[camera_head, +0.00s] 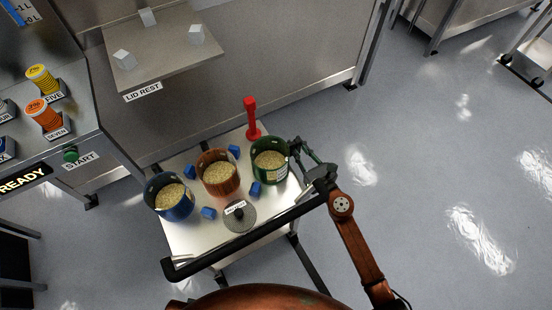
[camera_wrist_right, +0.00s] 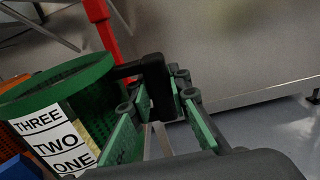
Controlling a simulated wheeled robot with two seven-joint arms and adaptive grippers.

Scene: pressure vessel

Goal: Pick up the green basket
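The green basket (camera_head: 270,165) stands on the cart's right side, filled with pale pellets. In the right wrist view the basket (camera_wrist_right: 90,85) shows at left, with a white label reading THREE, TWO, ONE. Its black handle (camera_wrist_right: 152,78) sticks out to the right. My right gripper (camera_head: 303,158) is beside the basket's right side. In the wrist view its green-padded fingers (camera_wrist_right: 168,105) are spread apart, with the handle's end at or between the fingertips. I cannot tell whether they touch it. My left gripper is not in view.
The LID REST shelf (camera_head: 170,65) is behind. Floor at right is clear.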

